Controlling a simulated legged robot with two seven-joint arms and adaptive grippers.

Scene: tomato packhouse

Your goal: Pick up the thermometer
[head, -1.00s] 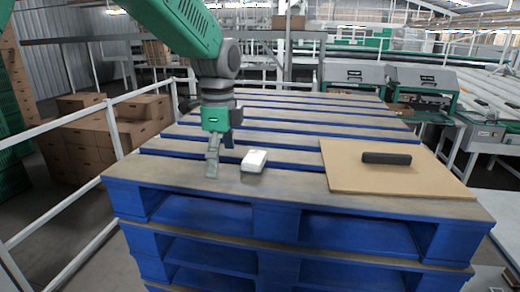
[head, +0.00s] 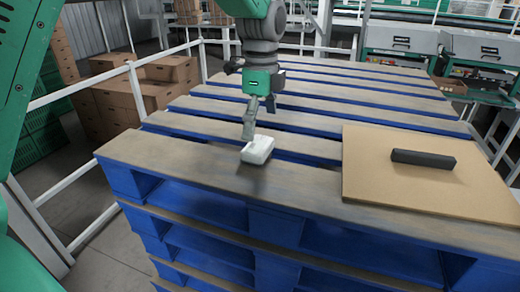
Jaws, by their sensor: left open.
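A small white boxy object (head: 257,150), seemingly the thermometer, lies on a bare slat near the front edge of the top blue pallet (head: 205,165) in the head view. My left gripper (head: 260,122) points down just behind and above it, with its fingers apart. One finger reaches down close to the object's back left edge and overlaps it in the picture. I cannot tell whether they touch. Nothing is visibly held. My right gripper is not in view.
A tan board (head: 425,190) lies on the pallet's right side with a dark bar (head: 423,159) on it. White railings (head: 100,115) and brown cartons (head: 130,95) stand at the left. Green and grey machines (head: 400,45) stand behind. The pallet's middle slats are clear.

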